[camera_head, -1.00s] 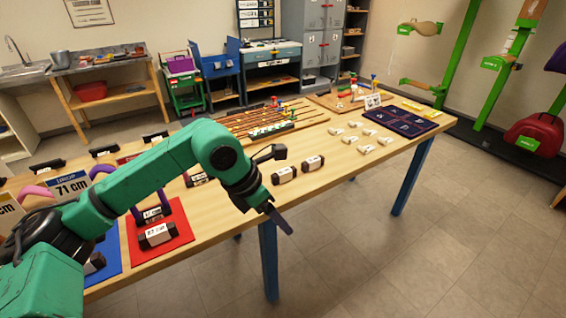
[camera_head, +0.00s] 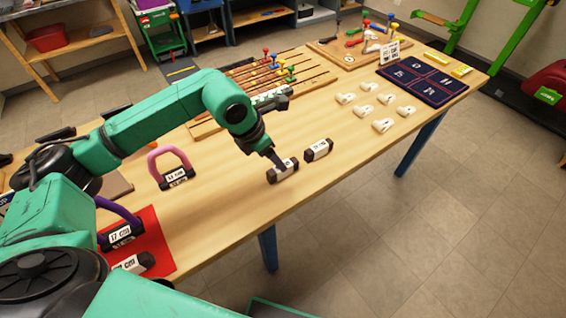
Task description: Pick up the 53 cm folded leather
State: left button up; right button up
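Two dark folded leather pieces with white labels lie near the table's front edge. The left one (camera_head: 288,173) is under my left gripper (camera_head: 276,160), and the right one (camera_head: 318,150) lies just beside it. Their labels are too small to read surely, so I cannot tell which is 53 cm. My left gripper points down at the back of the left piece and overlaps it in the view. Its fingers are seen edge-on, so their opening and any contact are unclear. My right gripper is not in view.
A pink-handled piece (camera_head: 170,166) and a purple-handled piece (camera_head: 121,230) stand at left, with a red mat (camera_head: 158,240) nearby. Several white clips (camera_head: 382,125) and a dark divided tray (camera_head: 440,78) lie to the right. A pegged board (camera_head: 265,75) is behind.

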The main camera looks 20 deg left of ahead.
aim_at(276, 169)
pick_arm(q)
jog(key=x, duration=0.3)
jog(key=shift+w+a+f+p, duration=0.1)
jog(key=shift+w+a+p, duration=0.1)
jog(key=shift+w+p, duration=0.15)
jog(key=p+x, duration=0.2)
jog(key=shift+w+d+f, duration=0.15)
jog(key=shift+w+f, duration=0.05)
jog(key=shift+f, duration=0.15)
jog(key=shift+x, duration=1.2)
jog(key=shift+s+f, duration=0.15)
grip_shut()
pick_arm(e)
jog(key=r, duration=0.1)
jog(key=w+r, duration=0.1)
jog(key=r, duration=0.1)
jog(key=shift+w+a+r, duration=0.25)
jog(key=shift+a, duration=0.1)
